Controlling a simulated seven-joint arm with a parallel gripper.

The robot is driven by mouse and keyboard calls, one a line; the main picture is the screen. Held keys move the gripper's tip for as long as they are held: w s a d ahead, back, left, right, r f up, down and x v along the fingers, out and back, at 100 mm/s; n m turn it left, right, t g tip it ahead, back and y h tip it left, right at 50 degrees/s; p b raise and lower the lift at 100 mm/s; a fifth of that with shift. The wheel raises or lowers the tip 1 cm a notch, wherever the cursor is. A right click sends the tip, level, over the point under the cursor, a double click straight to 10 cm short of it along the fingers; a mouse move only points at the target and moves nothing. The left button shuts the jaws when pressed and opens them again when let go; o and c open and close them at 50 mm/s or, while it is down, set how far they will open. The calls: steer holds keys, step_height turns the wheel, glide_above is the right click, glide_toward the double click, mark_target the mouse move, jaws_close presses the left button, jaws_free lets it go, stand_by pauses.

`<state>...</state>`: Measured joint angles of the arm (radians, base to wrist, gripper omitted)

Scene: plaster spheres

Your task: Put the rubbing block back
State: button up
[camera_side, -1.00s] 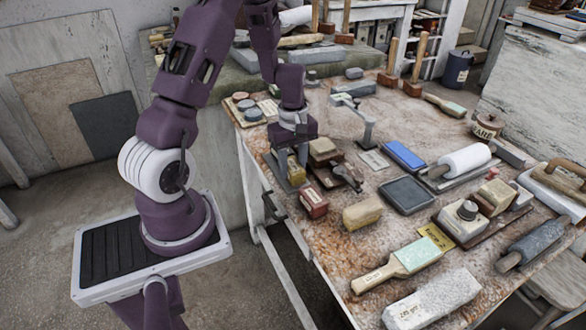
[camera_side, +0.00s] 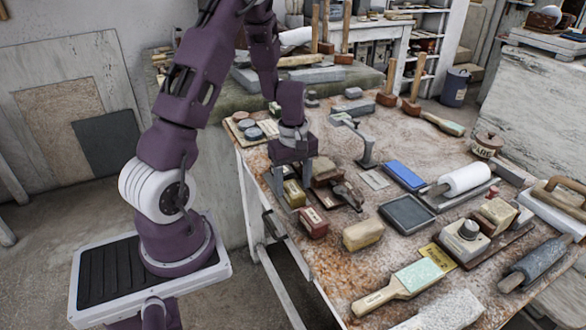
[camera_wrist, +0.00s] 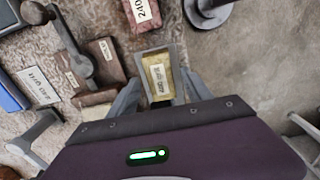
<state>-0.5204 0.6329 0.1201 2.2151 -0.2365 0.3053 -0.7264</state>
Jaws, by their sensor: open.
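A yellow-olive block with a white label (camera_wrist: 160,78) lies between my fingers in the wrist view. It sits inside a shallow grey holder whose rim (camera_wrist: 148,53) shows around it. In the side view the block (camera_side: 294,193) is at the near left edge of the table, under my gripper. My gripper (camera_side: 288,186) points down over it with its jaws open, one finger on each side. The fingers also show in the wrist view (camera_wrist: 160,95). I cannot tell whether they touch the block. The near end of the block is hidden by my gripper body in the wrist view.
A red labelled block (camera_side: 314,222) stands close in front of my gripper, and a tan block (camera_side: 363,234) lies to its right. Brown blocks (camera_side: 325,170) and a dark clamp-like tool (camera_side: 348,195) are close on the right. The table's left edge is near.

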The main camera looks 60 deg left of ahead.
mark_target(293, 188)
steer(key=d+r+m+t, duration=0.15)
steer(key=d+r, duration=0.25)
steer(key=r, duration=0.5)
steer(key=d+r+m, duration=0.3)
steer(key=r, duration=0.5)
steer(key=s+d+r+m+t, duration=0.2)
steer(key=s+d+r+m, duration=0.1)
steer(key=s+d+m, duration=0.3)
steer(key=s+d+r+m+t, duration=0.2)
steer(key=s+d+r+m, duration=0.2)
steer(key=s+d+m, duration=0.2)
steer(key=s+m, duration=0.1)
steer(key=s, duration=0.1)
steer(key=shift+s+d+r, duration=0.2)
steer(key=shift+s+d, duration=0.2)
